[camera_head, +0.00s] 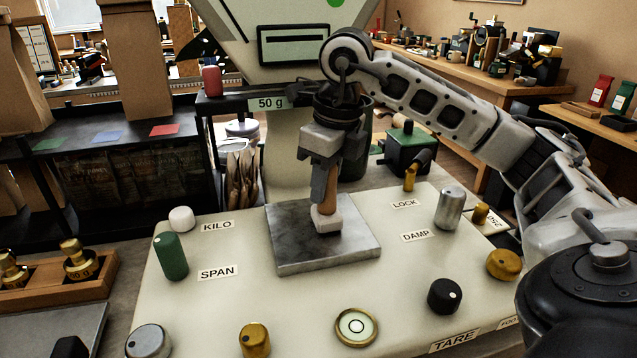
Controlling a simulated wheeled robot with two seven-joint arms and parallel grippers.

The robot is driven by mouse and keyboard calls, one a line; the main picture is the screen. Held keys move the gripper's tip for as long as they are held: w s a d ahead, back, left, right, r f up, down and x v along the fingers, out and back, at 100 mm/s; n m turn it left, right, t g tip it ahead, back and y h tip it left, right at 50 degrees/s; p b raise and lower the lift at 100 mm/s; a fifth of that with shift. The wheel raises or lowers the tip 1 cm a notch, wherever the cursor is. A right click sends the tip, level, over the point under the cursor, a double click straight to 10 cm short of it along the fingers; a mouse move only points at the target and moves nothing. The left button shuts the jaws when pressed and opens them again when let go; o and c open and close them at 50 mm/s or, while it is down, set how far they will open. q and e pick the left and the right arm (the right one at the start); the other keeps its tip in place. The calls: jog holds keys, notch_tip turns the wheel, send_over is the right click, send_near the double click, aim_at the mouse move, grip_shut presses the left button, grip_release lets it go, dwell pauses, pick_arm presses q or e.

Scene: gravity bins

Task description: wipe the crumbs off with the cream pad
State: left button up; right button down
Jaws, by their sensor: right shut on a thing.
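My right gripper (324,182) is over the grey metal weighing plate (296,252), pointing down. It is shut on the wooden handle of the cream pad (326,221). The pad is small and blocky, and its underside is at or just above the plate, right of the plate's middle; I cannot tell if it touches. I cannot make out separate crumbs on the plate; any under or behind the pad are hidden. My left gripper is not in view.
The cream scale body carries a green knob (171,256), a white knob (181,218), a silver cylinder (450,208), a black knob (444,296), brass knobs (503,264) and a round bubble level (356,327). A tray of brass weights (79,264) stands left. A display (293,44) rises behind.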

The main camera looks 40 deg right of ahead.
jog(key=shift+w+a+p, duration=0.35)
jog(key=shift+a, duration=0.25)
jog(key=shift+w+a+p, duration=0.3)
jog(key=shift+a+p, duration=0.05)
jog(key=shift+a, duration=0.25)
jog(key=shift+f, duration=0.1)
jog(key=shift+r+p, duration=0.65)
jog(key=shift+r, duration=0.2)
